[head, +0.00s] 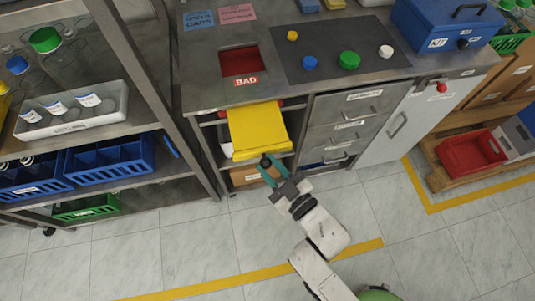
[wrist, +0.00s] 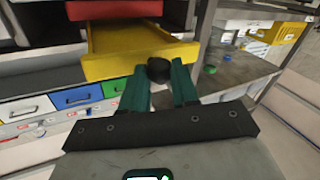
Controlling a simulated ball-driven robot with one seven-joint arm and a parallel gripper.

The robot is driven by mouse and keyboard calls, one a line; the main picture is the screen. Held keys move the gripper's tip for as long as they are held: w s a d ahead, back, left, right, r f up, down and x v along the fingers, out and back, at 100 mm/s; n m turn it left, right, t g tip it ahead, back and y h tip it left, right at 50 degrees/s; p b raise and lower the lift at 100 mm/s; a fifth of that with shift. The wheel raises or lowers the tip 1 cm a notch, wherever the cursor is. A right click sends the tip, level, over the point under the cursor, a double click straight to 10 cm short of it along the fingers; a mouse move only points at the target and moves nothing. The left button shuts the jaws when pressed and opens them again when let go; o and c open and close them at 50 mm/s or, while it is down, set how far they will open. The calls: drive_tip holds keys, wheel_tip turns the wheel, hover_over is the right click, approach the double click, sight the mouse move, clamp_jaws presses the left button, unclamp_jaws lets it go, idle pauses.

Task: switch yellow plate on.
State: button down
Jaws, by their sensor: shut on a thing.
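The yellow plate (head: 258,128) looks like a shallow drawer that sticks out of the open bay under the counter, tilted in the head view. In the wrist view the yellow plate (wrist: 120,66) shows a low front wall and an open inside. A round black knob (wrist: 159,69) is on its front. My gripper (head: 270,165) reaches up to that knob from the floor side. In the wrist view the teal fingers of my gripper (wrist: 162,78) stand on both sides of the knob, shut on it. The knob's stem is hidden.
A red drawer (wrist: 115,9) sits just above the yellow plate. Grey drawers (head: 350,127) stand to the right of the bay. A rack with blue crates (head: 112,158) stands to the left. The counter has a red BAD opening (head: 241,61). Floor in front is clear.

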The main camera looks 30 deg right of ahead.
drive_tip(key=shift+s+f, duration=0.15)
drive_tip(key=shift+s, duration=0.05)
drive_tip(key=c, duration=1.1)
unclamp_jaws()
drive_tip(key=shift+a, duration=0.1)
drive_tip(key=shift+s, duration=0.1)
drive_tip(key=s, duration=0.3)
drive_tip(key=s+d+b, duration=0.1)
drive_tip(key=s, duration=0.6)
drive_tip(key=shift+s+d, duration=0.15)
drive_tip(key=shift+s, duration=0.2)
